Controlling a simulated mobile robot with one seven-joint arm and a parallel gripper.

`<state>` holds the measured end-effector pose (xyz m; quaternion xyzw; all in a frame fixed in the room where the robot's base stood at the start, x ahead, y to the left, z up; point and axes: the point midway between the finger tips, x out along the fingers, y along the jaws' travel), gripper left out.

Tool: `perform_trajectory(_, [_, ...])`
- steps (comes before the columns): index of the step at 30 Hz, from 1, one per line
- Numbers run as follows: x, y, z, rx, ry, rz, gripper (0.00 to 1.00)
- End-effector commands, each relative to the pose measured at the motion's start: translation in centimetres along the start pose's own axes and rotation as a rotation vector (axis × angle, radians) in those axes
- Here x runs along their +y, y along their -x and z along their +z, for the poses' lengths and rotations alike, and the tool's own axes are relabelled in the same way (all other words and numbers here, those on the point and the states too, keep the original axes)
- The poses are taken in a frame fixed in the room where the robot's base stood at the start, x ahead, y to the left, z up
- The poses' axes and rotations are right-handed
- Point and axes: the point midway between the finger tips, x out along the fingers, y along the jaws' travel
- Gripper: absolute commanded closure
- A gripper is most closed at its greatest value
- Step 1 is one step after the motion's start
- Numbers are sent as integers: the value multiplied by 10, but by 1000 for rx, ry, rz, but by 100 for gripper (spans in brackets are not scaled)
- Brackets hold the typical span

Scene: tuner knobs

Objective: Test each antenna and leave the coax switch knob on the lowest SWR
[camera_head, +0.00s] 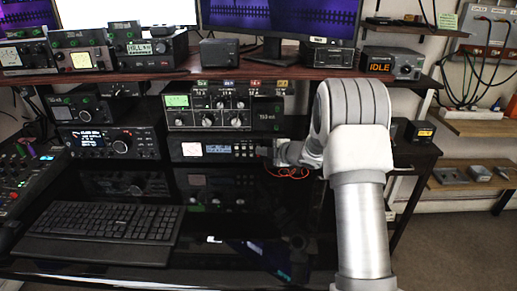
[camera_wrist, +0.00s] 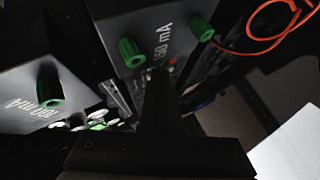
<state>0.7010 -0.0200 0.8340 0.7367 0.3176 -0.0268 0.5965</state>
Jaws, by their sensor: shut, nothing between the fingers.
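My arm reaches left across the desk in the head view, and my gripper (camera_head: 266,151) is beside the right end of a rack unit with a small screen (camera_head: 217,149). In the wrist view my gripper (camera_wrist: 158,72) is shut and empty, with its dark fingers pointing at a gap beside grey boxes. Above the rack unit stands a tuner (camera_head: 222,105) with several knobs and a lit green display. An orange-lit box reading IDLE (camera_head: 392,64) sits on the upper shelf. I cannot tell which knob is the coax switch.
A keyboard (camera_head: 105,222) lies on the glossy black desk. An orange-red cable (camera_wrist: 270,35) loops near my gripper. A radio (camera_head: 110,142) stands left of the tuner. A wall panel with cables (camera_head: 487,35) is at far right. The desk's front middle looks clear.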

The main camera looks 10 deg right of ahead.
Motion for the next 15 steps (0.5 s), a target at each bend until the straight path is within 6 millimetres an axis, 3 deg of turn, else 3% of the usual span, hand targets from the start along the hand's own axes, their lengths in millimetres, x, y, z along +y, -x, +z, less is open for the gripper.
perform_trajectory(15, [-8, 11, -7, 0, 0, 0, 100])
